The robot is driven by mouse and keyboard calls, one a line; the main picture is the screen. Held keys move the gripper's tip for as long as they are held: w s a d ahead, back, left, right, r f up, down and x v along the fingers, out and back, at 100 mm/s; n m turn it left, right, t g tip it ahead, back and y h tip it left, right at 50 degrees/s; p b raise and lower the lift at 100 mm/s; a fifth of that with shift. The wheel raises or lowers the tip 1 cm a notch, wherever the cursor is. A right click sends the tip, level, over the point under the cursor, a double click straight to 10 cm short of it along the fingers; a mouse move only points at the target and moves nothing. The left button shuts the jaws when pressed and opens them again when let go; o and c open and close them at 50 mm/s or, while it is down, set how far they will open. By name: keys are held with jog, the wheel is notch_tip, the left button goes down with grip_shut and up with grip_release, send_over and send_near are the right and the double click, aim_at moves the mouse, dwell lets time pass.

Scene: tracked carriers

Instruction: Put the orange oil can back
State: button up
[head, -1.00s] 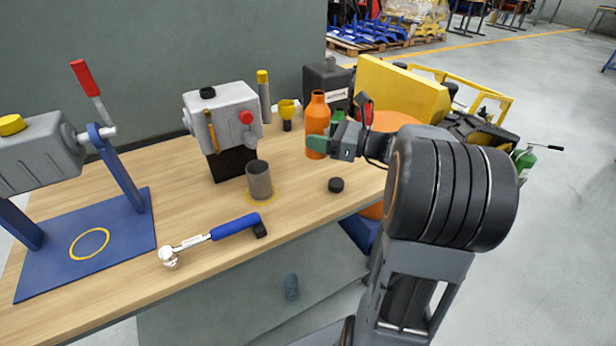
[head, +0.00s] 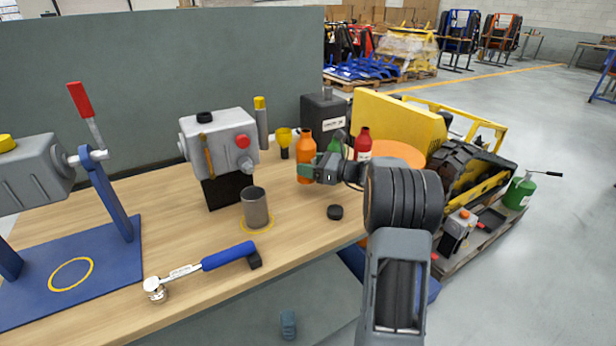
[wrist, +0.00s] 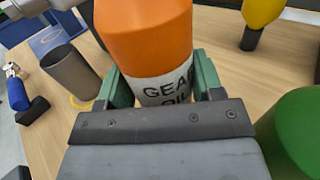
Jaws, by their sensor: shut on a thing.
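The orange oil can (head: 305,155) stands upright at the back right of the wooden bench. In the wrist view the orange can (wrist: 150,35), with a white GEAR OIL label, sits between my green jaw pads. My gripper (head: 308,173) is shut on it from the right; it also shows in the wrist view (wrist: 160,85). The can's lower part is hidden behind my gripper in the wrist view, and I cannot tell whether its base touches the bench. A yellow ring (head: 70,274) is marked on the blue plate (head: 110,270).
A green can (head: 335,145) and a red can (head: 363,143) are close to my gripper. A grey cup (head: 255,208) stands in another yellow ring. A black puck (head: 335,212), a yellow funnel (head: 284,137) and a blue-handled wrench (head: 220,258) lie or stand around. The bench middle is mostly clear.

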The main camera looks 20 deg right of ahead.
jog(key=shift+w+f, duration=0.25)
jog(key=shift+f, duration=0.05)
jog(key=shift+w+d+f+b, duration=0.15)
jog(key=shift+f+b, duration=0.25)
jog(key=shift+f, duration=1.3)
jog(key=shift+f, duration=0.15)
jog(key=o, duration=0.8)
jog(key=shift+d, duration=0.1)
jog(key=p+v, duration=0.1)
jog(key=v, duration=1)
jog(key=shift+s+d, duration=0.2)
jog(key=shift+s, duration=0.1)
jog(key=shift+a+p, duration=0.1)
jog(key=shift+p, duration=0.25)
